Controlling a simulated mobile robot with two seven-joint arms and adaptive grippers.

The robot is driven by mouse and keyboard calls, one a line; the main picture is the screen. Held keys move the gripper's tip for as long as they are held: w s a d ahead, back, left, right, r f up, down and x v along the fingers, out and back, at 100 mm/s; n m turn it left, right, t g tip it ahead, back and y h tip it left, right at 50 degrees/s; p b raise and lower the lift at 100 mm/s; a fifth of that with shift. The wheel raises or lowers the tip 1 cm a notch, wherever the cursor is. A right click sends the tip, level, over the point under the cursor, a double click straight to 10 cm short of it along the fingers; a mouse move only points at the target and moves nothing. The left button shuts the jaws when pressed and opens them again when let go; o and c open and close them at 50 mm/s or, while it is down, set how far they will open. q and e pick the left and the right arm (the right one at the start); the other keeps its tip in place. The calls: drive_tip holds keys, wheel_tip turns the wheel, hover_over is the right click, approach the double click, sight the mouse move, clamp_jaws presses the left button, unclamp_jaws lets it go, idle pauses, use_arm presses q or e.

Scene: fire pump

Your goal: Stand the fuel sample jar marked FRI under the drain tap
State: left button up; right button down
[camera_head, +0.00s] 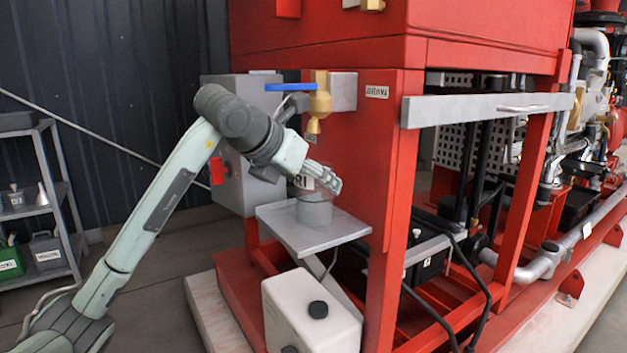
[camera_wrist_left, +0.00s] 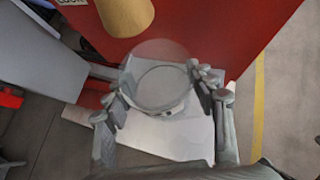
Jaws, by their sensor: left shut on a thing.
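The fuel sample jar (camera_head: 314,212) is a grey see-through cylinder with a label of which "RI" shows; the rest is covered by my fingers. It is upright and its base appears to touch the grey metal shelf (camera_head: 290,236). My left gripper (camera_head: 325,180) is shut around its upper part. In the left wrist view the jar's round rim (camera_wrist_left: 160,85) lies between the fingers of my left gripper (camera_wrist_left: 160,105). The brass drain tap (camera_head: 317,105) with a blue lever is above the jar in the head view. Its spout (camera_wrist_left: 125,15) is at the wrist view's top. My right gripper is not in view.
A grey box (camera_head: 238,105) is on the red frame left of the tap. A white canister (camera_head: 310,312) stands below the shelf. A red upright post (camera_head: 388,220) is close on the right. A storage rack (camera_head: 50,200) stands far left.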

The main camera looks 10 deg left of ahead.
use_arm(q)
drive_tip(key=o, duration=1.4)
drive_tip(key=shift+r, duration=0.1)
